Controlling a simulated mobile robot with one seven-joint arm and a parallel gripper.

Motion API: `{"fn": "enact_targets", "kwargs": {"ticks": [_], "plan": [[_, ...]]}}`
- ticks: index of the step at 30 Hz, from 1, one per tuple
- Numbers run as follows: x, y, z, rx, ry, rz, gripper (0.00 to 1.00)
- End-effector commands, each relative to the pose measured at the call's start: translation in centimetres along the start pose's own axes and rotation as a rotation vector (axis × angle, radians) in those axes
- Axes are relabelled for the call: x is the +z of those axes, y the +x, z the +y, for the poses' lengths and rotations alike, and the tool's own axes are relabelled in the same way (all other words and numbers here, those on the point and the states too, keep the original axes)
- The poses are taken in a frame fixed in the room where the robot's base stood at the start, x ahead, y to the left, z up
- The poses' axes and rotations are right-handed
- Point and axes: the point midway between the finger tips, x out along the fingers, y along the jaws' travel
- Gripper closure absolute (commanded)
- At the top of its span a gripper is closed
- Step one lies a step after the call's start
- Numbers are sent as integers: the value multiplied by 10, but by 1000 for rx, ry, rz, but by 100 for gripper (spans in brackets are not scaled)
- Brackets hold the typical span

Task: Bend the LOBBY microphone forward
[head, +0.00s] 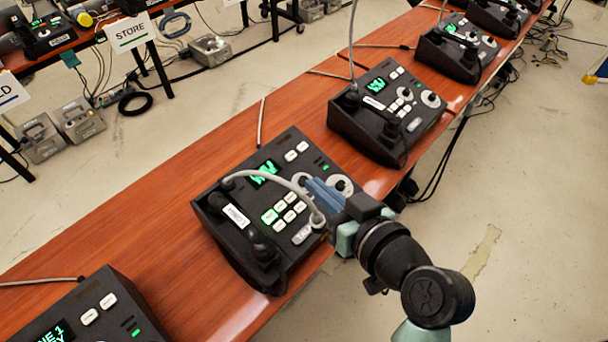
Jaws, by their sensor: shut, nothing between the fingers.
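A black paging phone (222,237) stands on the table at the picture's middle, with a handset on its left side and a small handset label (236,217) that I cannot read surely. No label in view clearly reads LOBBY. My gripper (311,187) is shut and empty. Its blue fingers are over the phone's right part, beside the gooseneck; I cannot tell if they touch it.
A second phone (372,137) with an upright gooseneck (352,40) stands behind to the right. Another (462,50) stands farther along. Part of a phone (100,318) shows at bottom left. Bare table (150,240) lies left of the middle phone. A STORE sign (131,32) hangs on the back table.

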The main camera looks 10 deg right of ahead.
Motion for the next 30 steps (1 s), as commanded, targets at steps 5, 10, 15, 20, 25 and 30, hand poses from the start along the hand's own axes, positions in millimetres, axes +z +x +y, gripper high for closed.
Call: {"fn": "enact_targets", "kwargs": {"ticks": [5,10,15,20,25,30], "plan": [[4,-21,2,2,0,2,100],[3,-26,1,-1,-1,1,100],[3,-26,1,-1,-1,2,100],[3,-26,1,-1,-2,2,100],[2,-26,1,0,-3,4,100],[-44,-16,-1,61,-61,71,100]]}}
